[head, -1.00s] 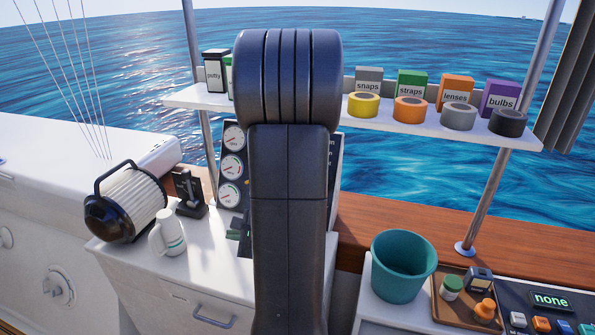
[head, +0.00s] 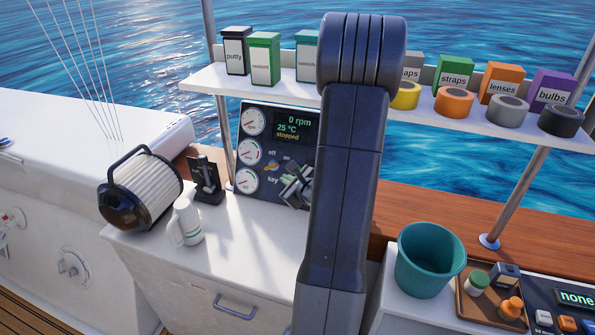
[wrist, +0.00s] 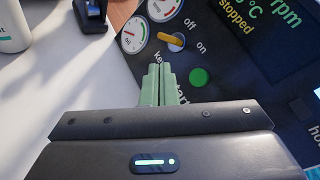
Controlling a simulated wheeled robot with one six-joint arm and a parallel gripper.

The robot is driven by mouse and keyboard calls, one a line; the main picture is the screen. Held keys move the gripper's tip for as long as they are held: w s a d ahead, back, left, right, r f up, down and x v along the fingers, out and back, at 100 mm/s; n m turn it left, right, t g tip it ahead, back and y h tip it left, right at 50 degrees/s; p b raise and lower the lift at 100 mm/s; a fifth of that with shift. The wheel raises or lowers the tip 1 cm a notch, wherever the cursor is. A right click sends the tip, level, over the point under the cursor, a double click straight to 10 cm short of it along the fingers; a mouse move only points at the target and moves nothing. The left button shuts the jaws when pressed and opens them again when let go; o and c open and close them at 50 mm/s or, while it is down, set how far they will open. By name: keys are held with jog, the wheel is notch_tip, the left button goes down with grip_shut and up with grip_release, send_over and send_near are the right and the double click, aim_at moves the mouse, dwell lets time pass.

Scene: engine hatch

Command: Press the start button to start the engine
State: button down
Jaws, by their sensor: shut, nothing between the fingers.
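The dark engine panel (head: 248,188) stands upright on the white counter, with its screen (head: 293,123) reading 0 rpm, 25 °C, stopped. In the wrist view the round green start button (wrist: 199,77) lies just right of my fingertips, its label partly hidden by my fingers. The orange key switch (wrist: 172,41) sits above it by the off and on marks; it also shows in the head view (head: 272,166). My gripper (wrist: 158,72) is shut and empty, its green fingers close to the panel; contact cannot be told. In the head view my gripper (head: 292,185) covers the button.
A shelf (head: 205,78) with boxes and tape rolls hangs above. A teal bucket (head: 430,262) stands right of my arm.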

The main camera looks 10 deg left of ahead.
jog(key=w+d+f, duration=0.1)
jog(key=w+f, duration=0.2)
jog(key=w, duration=0.4)
jog(key=shift+w+d+f, duration=0.25)
jog(key=shift+w+f, duration=0.05)
jog(key=shift+w, duration=0.05)
jog(key=shift+w+f, duration=0.1)
dwell(1.8)
jog(key=shift+w+f, duration=0.1)
jog(key=shift+w, duration=0.2)
jog(key=shift+w+d+f+b, duration=0.2)
jog(key=shift+w+f+b, duration=0.2)
jog(key=shift+w, duration=0.3)
dwell(0.9)
jog(key=shift+r, duration=0.1)
jog(key=shift+s+a+r+b, duration=0.15)
jog(key=shift+s+r+b, duration=0.1)
jog(key=shift+s, duration=0.3)
jog(key=shift+s+a+r+b, duration=0.1)
jog(key=shift+s+r+b, duration=0.15)
jog(key=shift+s, duration=0.3)
